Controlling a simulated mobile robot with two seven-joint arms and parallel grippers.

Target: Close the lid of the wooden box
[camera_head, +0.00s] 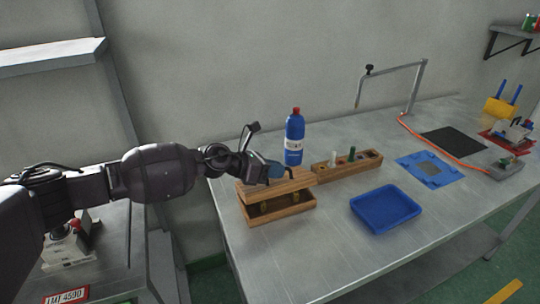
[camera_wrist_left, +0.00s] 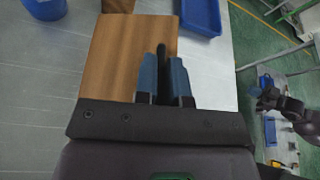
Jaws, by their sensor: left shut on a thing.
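The wooden box (camera_head: 283,213) stands near the left end of the grey table in the head view. Its wooden lid (camera_head: 292,183) sits above the box, with a dark gap between them at the front, so the lid is partly open. My left gripper (camera_head: 276,170) is over the lid's top and shut on a part of it. In the left wrist view, the blue-grey fingers (camera_wrist_left: 165,80) lie over the brown lid (camera_wrist_left: 115,50), with a narrow dark piece between them. The fingertip contact is partly hidden.
A blue bottle (camera_head: 294,138) stands behind the box. A wooden rack (camera_head: 338,172) with small bottles stands to its right. A blue tray (camera_head: 386,208) lies at the front right. A blue mat (camera_head: 430,169) and an orange cable (camera_head: 440,146) are farther right. Bare table lies before the box.

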